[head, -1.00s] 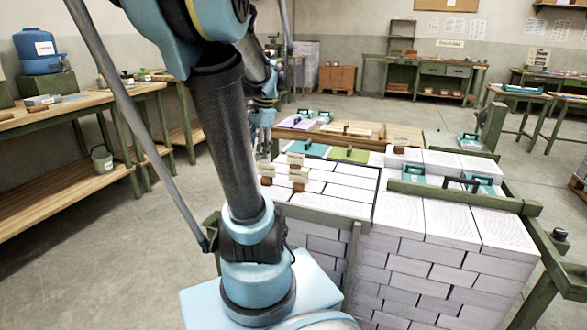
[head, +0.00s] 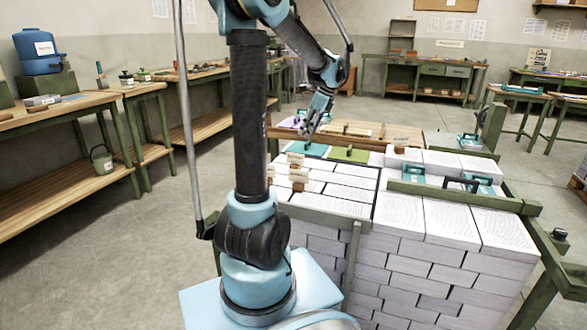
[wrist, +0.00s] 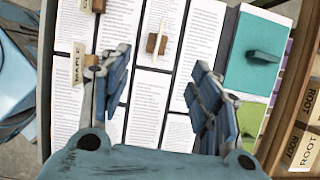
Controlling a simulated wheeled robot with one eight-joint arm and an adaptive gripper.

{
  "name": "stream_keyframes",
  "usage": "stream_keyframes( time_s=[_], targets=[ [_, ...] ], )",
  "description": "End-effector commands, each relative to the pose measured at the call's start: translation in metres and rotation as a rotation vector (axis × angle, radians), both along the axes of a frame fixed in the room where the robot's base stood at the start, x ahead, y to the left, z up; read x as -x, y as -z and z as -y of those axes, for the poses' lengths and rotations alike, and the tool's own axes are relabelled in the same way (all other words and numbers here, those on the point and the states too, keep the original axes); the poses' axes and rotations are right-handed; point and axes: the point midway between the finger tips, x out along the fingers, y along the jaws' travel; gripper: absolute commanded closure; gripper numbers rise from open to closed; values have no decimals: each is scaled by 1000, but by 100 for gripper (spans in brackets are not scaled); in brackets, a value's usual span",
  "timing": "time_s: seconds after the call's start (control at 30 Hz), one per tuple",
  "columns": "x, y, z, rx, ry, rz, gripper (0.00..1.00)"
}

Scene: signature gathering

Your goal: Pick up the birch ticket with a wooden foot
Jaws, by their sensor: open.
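Several small tickets with wooden feet stand on the stack of paper reams. In the head view there is a far ticket (head: 296,158), a near-left ticket (head: 267,170) and a near-right ticket (head: 298,175). I cannot read which is birch there. In the wrist view one ticket (wrist: 78,64) reads MAPLE. Another ticket (wrist: 160,38) shows nearly edge-on with its brown foot, ahead of the gap between my fingers; its word is not readable. A third ticket's foot (wrist: 98,5) is cut by the top edge. My gripper (head: 312,128) is open and empty above the stack; its fingers also show in the wrist view (wrist: 158,80).
A teal mat (head: 310,149) and a green mat (head: 350,155) lie beyond the tickets. A raised green rail (head: 460,197) crosses the right stacks. Wooden blocks marked ROOT (wrist: 305,148) lie right in the wrist view. Workbenches line the left wall.

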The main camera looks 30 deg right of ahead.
Motion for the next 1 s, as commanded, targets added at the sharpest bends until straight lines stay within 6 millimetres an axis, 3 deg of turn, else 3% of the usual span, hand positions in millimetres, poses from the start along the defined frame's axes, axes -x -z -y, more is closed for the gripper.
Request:
stream_keyframes(
  time_s=[0.63,1.0],
  targets=[
    [-30,93,-24,-2,3,0,43],
    [-37,118,-32,-2,2,-1,43]
  ],
)
